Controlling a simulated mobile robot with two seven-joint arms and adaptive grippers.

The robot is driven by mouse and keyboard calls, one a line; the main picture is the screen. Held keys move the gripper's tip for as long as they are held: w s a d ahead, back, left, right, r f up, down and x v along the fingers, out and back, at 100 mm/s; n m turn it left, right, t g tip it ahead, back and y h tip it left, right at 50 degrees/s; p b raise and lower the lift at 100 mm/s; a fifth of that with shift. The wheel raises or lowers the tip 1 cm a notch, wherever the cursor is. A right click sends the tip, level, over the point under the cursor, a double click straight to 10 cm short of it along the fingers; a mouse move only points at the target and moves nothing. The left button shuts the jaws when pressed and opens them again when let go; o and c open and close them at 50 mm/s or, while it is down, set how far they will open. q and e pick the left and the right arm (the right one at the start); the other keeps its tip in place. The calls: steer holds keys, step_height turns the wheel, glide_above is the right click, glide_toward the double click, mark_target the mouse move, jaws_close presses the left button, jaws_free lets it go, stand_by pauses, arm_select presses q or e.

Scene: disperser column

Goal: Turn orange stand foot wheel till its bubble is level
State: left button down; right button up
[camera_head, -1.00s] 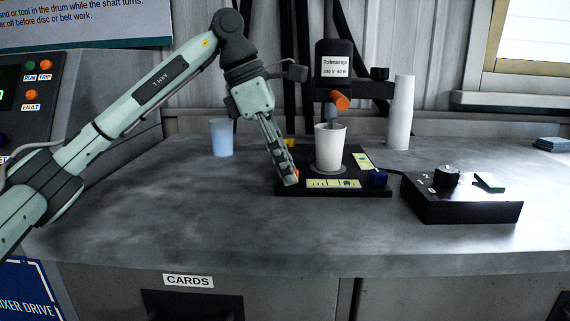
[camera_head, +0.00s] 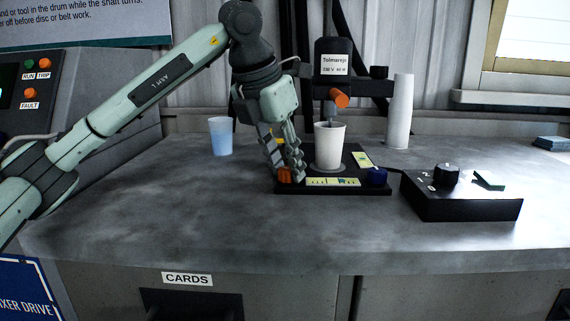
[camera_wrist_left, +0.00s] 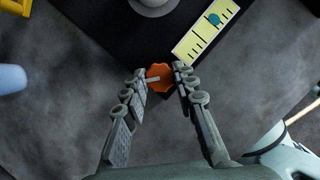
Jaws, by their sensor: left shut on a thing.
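The orange foot wheel (camera_head: 284,175) sits at the front left corner of the black stand base (camera_head: 290,190). My left gripper (camera_head: 287,176) points down with its fingers on either side of this wheel. The left wrist view shows the orange wheel (camera_wrist_left: 160,77) between the fingertips (camera_wrist_left: 164,76), which are shut on it. The front level vial (camera_head: 318,183) is a yellow strip with dark marks. In the left wrist view its teal bubble (camera_wrist_left: 213,19) lies off the middle, toward the end away from the orange wheel. My right gripper is not in view.
A white cup (camera_head: 330,148) stands on the base under the stirrer head (camera_head: 333,62). A second vial (camera_head: 362,160) and a blue wheel (camera_head: 377,176) are on the right side. A blue cup (camera_head: 221,137) stands left. A black control box (camera_head: 460,203) is right.

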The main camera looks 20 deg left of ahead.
arm_select(q)
steer(key=shift+d+n+y, duration=0.1)
steer(key=shift+n+y, duration=0.3)
steer(key=shift+n, duration=1)
steer(key=shift+n+y, duration=0.5)
steer(key=shift+n, duration=0.8)
steer(key=shift+d+n+y, duration=0.1)
steer(key=shift+n+y, duration=0.3)
steer(key=n+y, duration=0.1)
steer(key=n, duration=0.1)
steer(key=shift+n+p, duration=0.3)
steer(key=shift+n, duration=0.4)
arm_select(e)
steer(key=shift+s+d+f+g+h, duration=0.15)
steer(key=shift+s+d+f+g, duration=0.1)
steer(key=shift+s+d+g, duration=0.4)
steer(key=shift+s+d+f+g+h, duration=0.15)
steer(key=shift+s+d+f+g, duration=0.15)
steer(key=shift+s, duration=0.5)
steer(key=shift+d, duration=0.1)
arm_select(q)
steer(key=c, duration=1.2)
jaws_free()
